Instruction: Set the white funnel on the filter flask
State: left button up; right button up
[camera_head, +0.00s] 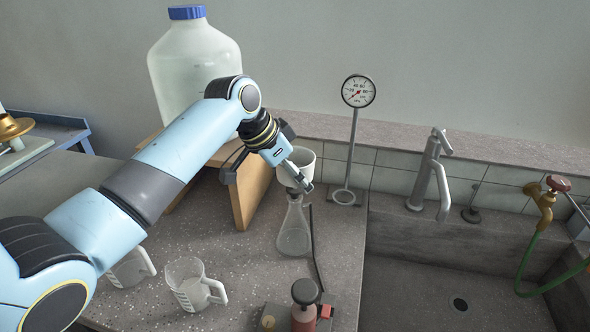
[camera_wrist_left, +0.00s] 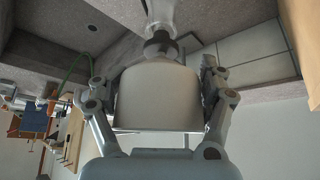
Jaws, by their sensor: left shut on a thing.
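The white funnel (camera_head: 302,158) is upright in the jaws of my left gripper (camera_head: 299,184), directly above the filter flask (camera_head: 293,236). The clear conical flask stands on the speckled bench with its narrow neck up. In the left wrist view the funnel (camera_wrist_left: 158,98) fills the space between the two fingers of my left gripper (camera_wrist_left: 158,88). A dark stopper-like part (camera_wrist_left: 160,46) lies between the funnel and the glass flask (camera_wrist_left: 161,14). The funnel's lower end lines up with the flask's neck; I cannot tell whether it is seated. My right gripper is out of view.
A pressure gauge (camera_head: 358,92) on a stand is behind and right of the flask. A large bottle (camera_head: 192,65) is behind. The sink (camera_head: 440,262) with a tap (camera_head: 430,172) is right.

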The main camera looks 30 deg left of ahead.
pick_arm(q)
jog(key=shift+f, duration=0.4)
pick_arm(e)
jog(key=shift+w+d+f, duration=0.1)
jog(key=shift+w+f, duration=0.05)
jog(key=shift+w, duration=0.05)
pick_arm(q)
jog(key=shift+f, duration=0.55)
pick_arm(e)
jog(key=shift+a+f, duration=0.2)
pick_arm(q)
jog(key=o, duration=1.3)
jog(key=shift+c, duration=0.2)
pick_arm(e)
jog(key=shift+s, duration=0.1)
